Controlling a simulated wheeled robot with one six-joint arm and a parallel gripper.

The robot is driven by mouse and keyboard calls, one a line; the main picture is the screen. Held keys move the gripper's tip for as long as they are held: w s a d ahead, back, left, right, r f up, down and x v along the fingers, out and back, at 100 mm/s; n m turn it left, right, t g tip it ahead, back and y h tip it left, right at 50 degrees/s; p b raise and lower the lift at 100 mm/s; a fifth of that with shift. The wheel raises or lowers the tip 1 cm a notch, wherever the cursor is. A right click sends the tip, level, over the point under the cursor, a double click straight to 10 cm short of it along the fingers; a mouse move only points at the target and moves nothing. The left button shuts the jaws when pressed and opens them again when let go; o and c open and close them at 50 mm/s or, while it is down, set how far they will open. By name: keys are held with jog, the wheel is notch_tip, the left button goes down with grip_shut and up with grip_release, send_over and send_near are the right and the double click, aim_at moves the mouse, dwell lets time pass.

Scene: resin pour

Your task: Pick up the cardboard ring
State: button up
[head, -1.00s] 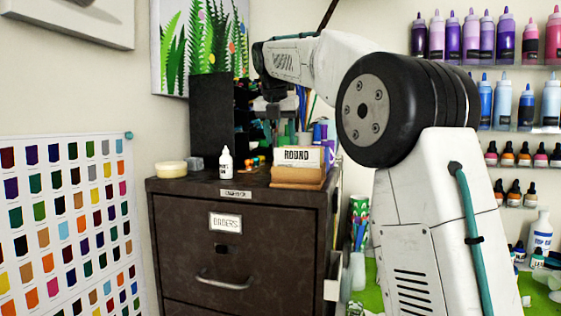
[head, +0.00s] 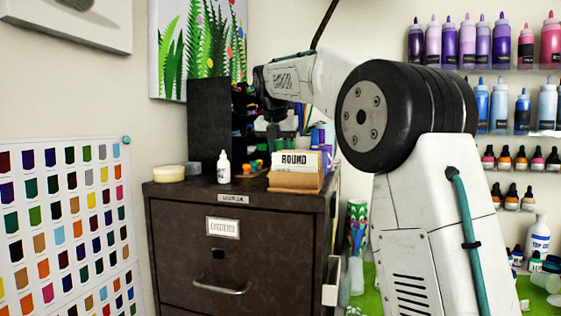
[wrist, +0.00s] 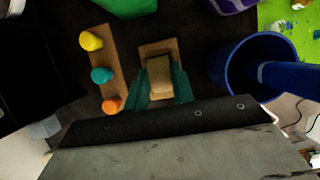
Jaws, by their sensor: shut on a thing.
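In the wrist view, the teal fingers of my gripper (wrist: 161,88) are closed on a pale tan cardboard-coloured piece (wrist: 158,72), which I take for the cardboard ring. Its hole does not show clearly from this angle. A flat tan square lies around or under its far end; I cannot tell whether it is part of it. In the head view, my gripper is at the back of the dark cabinet top, and its fingertips and the held piece are hidden or too small to make out.
A wooden strip with coloured pegs (wrist: 102,75) is left of my fingers and a blue cup (wrist: 232,75) is right. On the cabinet (head: 170,240) stand a white bottle (head: 224,167), a card box marked ROUND (head: 294,181) and a tall black box (head: 208,120).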

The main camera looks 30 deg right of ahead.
jog(key=shift+r, duration=0.15)
notch_tip(320, 180, up, 10)
dwell(0.5)
